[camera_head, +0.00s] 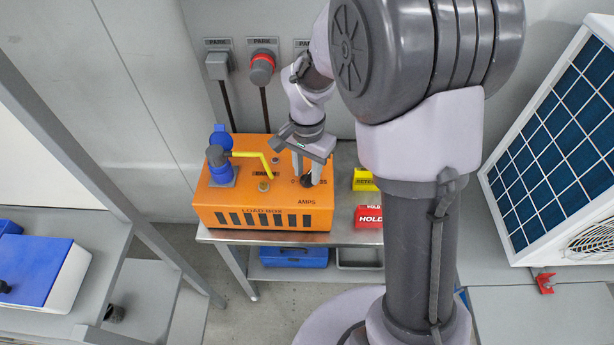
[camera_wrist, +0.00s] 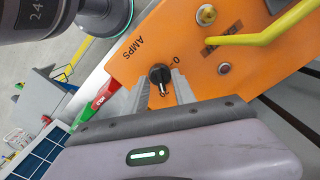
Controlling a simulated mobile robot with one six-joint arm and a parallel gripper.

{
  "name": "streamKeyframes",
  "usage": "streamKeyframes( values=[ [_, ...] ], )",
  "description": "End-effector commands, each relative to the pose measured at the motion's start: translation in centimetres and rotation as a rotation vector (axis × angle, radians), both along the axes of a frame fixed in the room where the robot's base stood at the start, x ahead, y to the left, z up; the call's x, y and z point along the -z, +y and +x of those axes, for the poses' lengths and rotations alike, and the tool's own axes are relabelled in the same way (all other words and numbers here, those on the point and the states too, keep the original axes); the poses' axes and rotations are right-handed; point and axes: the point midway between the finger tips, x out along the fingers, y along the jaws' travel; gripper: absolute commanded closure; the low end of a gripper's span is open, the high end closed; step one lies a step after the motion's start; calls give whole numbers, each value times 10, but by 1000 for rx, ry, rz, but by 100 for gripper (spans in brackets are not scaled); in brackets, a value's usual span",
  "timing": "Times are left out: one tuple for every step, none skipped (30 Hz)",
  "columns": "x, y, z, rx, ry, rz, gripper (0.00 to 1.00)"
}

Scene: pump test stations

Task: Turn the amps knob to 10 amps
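A small light pointer on the knob faces the bottom of the wrist view. My gripper (camera_head: 308,178) is above the box's right part, its fingers reaching down beside the knob. In the wrist view my gripper (camera_wrist: 160,82) is open, one finger on each side of the knob. I cannot tell whether either finger touches it. Most scale marks are hidden.
A yellow lever (camera_head: 255,158) and a blue fitting (camera_head: 220,172) stand on the box's left part. A yellow block (camera_head: 364,181) and a red "HOLD" block (camera_head: 368,217) lie right of the box.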

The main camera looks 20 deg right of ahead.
Motion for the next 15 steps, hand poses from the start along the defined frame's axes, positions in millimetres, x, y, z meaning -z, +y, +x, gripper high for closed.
streamKeyframes(
  values=[
    [6,0,0,-1,0,0,68],
    [8,0,0,-1,0,0,68],
    [9,0,0,-1,0,0,68],
    [10,0,0,-1,0,0,68],
    [10,0,0,-1,0,0,68],
    [10,0,0,-1,0,0,68],
    [9,0,0,-1,0,0,68],
    [9,0,0,-1,0,0,68],
    [9,0,0,-1,0,0,68],
    [9,0,0,-1,-1,-1,68],
    [9,0,0,-1,0,0,70],
    [9,0,0,-1,-1,-1,78],
    [9,0,0,-1,-1,-1,84],
    [9,0,0,-1,-1,-1,90],
    [9,0,0,-1,-1,-1,98]
  ],
)
